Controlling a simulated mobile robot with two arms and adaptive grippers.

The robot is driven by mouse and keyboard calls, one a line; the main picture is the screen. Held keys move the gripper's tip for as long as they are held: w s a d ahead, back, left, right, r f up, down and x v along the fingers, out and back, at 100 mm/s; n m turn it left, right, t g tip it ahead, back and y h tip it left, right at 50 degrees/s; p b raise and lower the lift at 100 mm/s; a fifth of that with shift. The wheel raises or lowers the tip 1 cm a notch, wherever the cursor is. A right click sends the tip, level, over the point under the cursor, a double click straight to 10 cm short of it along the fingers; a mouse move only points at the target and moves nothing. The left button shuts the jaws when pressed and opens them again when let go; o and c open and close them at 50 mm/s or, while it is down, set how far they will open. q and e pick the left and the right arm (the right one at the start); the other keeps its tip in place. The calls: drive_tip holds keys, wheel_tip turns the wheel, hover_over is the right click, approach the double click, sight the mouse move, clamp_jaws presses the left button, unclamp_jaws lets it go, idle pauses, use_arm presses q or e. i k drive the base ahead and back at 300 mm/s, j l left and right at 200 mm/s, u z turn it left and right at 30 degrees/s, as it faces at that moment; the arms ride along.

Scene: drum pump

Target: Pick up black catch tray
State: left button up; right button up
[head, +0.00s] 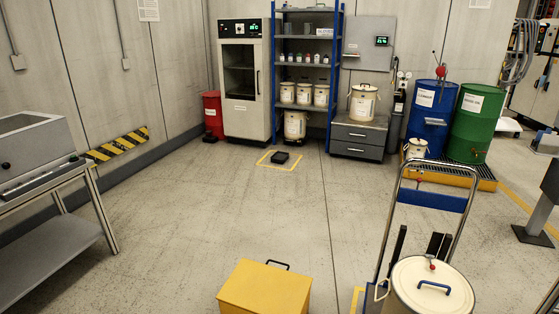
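A small, low black object (280,158) lies on the floor inside a yellow taped square, in front of the blue shelf rack. It may be the black catch tray, but it is too small to tell for sure. Neither of my grippers shows in the head view.
A yellow box (264,289) and a hand truck (436,200) with a white lidded drum (430,291) stand close in front. A steel table (50,185) is at left. Blue (432,112) and green (476,122) drums stand on a yellow-edged pallet. The middle floor is clear.

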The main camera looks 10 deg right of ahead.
sight(280, 158)
drive_tip(key=i+j+u, duration=0.25)
drive_tip(key=i+u, duration=0.65)
drive_tip(key=i, duration=0.2)
drive_tip(key=i+j+u, duration=0.15)
drive_tip(key=i+u, duration=0.15)
drive_tip(key=i, duration=0.5)
drive_tip(key=i+u, duration=0.3)
drive_tip(key=i, duration=0.5)
drive_tip(key=i+l+z, duration=0.15)
drive_tip(key=i+z, duration=0.8)
drive_tip(key=i+j+z, duration=0.15)
drive_tip(key=i+z, duration=0.15)
drive_tip(key=z, duration=0.2)
drive_tip(key=i+l+z, duration=0.35)
drive_tip(key=i, duration=0.25)
drive_tip(key=i+z, duration=0.4)
drive_tip(key=i, duration=0.15)
drive_tip(key=i+j+z, duration=0.15)
drive_tip(key=i+z, duration=0.2)
drive_tip(key=i, duration=0.25)
drive_tip(key=i+u, duration=0.1)
drive_tip(key=i, duration=0.7)
drive_tip(key=i+l+u, duration=0.1)
drive_tip(key=i, duration=0.65)
drive_tip(key=i+l+u, duration=0.1)
drive_tip(key=i, duration=0.7)
